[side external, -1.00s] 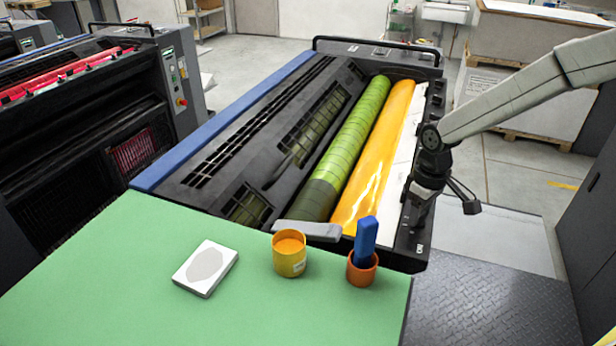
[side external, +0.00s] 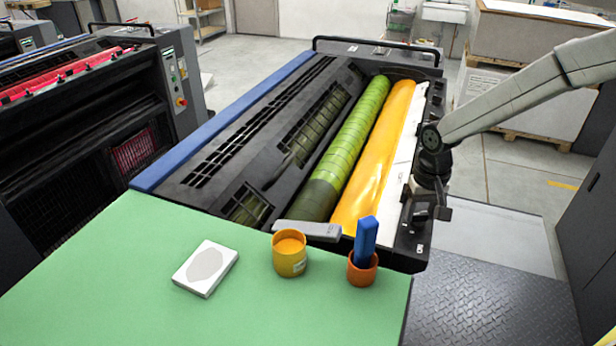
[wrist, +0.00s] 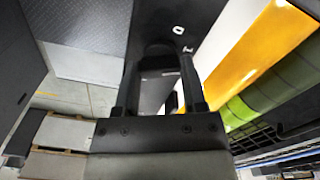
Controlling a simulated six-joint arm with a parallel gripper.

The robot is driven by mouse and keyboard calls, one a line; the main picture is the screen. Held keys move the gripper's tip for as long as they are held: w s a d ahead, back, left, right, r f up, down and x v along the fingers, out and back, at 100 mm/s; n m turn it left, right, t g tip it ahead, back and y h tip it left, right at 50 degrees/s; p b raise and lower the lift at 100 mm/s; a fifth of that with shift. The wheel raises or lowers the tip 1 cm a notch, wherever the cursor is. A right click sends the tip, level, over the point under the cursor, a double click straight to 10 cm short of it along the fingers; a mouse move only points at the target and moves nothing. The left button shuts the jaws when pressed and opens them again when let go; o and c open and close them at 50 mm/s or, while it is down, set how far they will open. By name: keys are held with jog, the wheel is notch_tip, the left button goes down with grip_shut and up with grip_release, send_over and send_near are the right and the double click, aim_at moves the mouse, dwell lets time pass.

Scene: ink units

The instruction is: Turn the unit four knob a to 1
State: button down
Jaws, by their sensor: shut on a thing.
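My gripper (side external: 419,220) is at the near end of the black side panel (side external: 412,255) of the ink unit, right of the yellow roller. In the wrist view, my gripper (wrist: 160,72) has its fingers on both sides of a dark knob (wrist: 158,50) and is shut on it. The knob is mostly hidden between the fingers, and I cannot read its setting. Small white marks (wrist: 178,29) show on the panel beside it. In the side view the knob is hidden by my gripper.
The yellow ink roller (side external: 375,165) and green roller (side external: 345,150) lie left of the panel. An orange cup with a blue tool (side external: 366,240), a yellow can (side external: 289,257) and a white box (side external: 205,268) stand on the green table (side external: 110,270). The floor right of the unit is clear.

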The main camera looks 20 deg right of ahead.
aim_at(421, 214)
dwell(0.3)
jog(key=shift+c, duration=0.8)
grip_release()
jog(key=shift+r, duration=0.2)
jog(key=shift+r, duration=3.75)
jog(key=s+d+f+n+t, duration=0.1)
jog(key=s+d+f+n, duration=0.1)
jog(key=s, duration=0.5)
jog(key=s+d+f+n+t, duration=0.1)
jog(key=s+d+f+n, duration=0.1)
jog(key=s, duration=0.5)
jog(key=shift+s+d+f+t, duration=0.2)
jog(key=shift+s+f+t, duration=0.1)
jog(key=shift+f, duration=0.35)
